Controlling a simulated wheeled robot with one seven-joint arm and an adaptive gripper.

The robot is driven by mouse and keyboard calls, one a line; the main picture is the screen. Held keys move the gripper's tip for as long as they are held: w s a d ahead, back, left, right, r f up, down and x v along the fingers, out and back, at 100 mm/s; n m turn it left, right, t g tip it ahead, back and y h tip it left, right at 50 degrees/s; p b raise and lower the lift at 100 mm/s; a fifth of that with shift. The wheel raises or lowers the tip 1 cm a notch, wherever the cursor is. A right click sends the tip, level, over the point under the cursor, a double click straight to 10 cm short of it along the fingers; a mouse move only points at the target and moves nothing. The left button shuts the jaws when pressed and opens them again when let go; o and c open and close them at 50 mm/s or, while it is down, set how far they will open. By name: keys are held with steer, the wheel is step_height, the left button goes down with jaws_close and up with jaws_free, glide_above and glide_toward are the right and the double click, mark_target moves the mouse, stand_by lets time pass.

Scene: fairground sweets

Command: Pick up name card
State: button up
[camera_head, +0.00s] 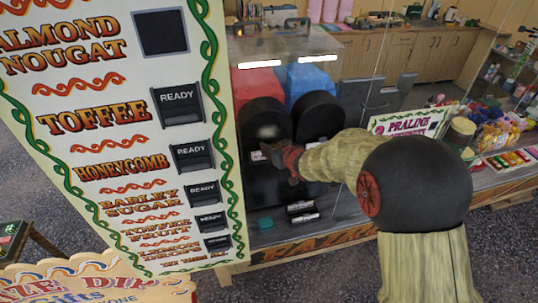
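My gripper (277,153) is at the front of the left black rounded machine (262,120). A small pale label (258,155) shows right at its fingertips; I cannot tell whether they touch it. Whether the fingers are open or shut is too small to tell. Two small black cards with white faces, an upper one (300,206) and a lower one (304,217), lie on the counter below the machines. I cannot tell which of these pieces is the name card. My arm hides part of the right black machine (318,112).
A tall sweets board (105,75) with several black "READY" flaps stands just left of the machines. A small teal item (265,223) lies on the counter. A Praline sign (410,122), a jar (460,132) and wrapped sweets (492,125) are at the right.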

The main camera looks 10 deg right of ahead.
steer(key=shift+c, duration=1.2)
